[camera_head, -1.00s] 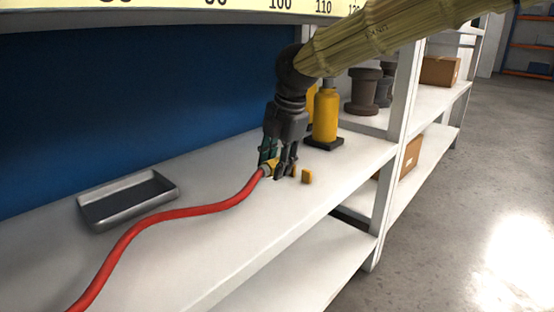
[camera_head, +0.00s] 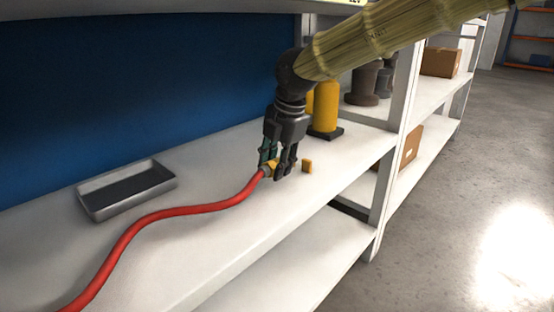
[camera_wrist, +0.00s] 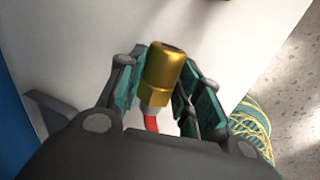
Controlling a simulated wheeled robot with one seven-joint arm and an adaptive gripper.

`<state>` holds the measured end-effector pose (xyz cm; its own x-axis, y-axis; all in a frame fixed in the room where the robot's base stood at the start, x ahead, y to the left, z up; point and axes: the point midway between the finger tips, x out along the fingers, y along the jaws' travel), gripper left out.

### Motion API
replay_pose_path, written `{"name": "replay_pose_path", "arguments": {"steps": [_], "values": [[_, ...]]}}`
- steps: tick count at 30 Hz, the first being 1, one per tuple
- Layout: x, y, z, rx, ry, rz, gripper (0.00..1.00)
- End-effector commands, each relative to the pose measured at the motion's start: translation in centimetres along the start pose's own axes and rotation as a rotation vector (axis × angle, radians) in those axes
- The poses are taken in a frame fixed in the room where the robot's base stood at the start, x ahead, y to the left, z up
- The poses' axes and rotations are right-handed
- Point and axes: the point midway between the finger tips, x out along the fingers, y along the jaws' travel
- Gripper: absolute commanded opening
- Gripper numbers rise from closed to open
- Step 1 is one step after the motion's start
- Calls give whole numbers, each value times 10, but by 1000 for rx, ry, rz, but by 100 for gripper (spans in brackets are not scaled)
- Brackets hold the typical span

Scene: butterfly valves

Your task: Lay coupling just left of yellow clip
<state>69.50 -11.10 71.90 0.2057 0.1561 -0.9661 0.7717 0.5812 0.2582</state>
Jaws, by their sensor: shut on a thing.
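The brass-coloured coupling (camera_wrist: 165,72) is on the end of a red hose (camera_head: 205,208). My gripper (camera_wrist: 162,60) is shut on the coupling, with a dark green finger on each side. In the head view, my gripper (camera_head: 274,170) points down close to the shelf top, and the fingers partly hide the coupling (camera_head: 271,166). I cannot tell whether the coupling touches the shelf.
A grey metal tray (camera_head: 100,208) lies on the white shelf (camera_head: 235,230) at the left. A yellow cylinder (camera_head: 326,105) on a dark base stands behind my gripper. A white shelf post (camera_head: 396,110) rises at the right. The hose runs to the near left.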

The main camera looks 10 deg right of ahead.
Motion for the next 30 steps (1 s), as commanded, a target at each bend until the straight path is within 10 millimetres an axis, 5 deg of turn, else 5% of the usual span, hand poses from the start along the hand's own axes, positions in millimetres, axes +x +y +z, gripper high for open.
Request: {"name": "replay_pose_path", "arguments": {"steps": [26, 27, 30], "values": [[19, -5, 0, 0, 0, 1, 10], [19, -5, 0, 0, 0, 1, 36], [19, -5, 0, -1, 0, 1, 55]]}}
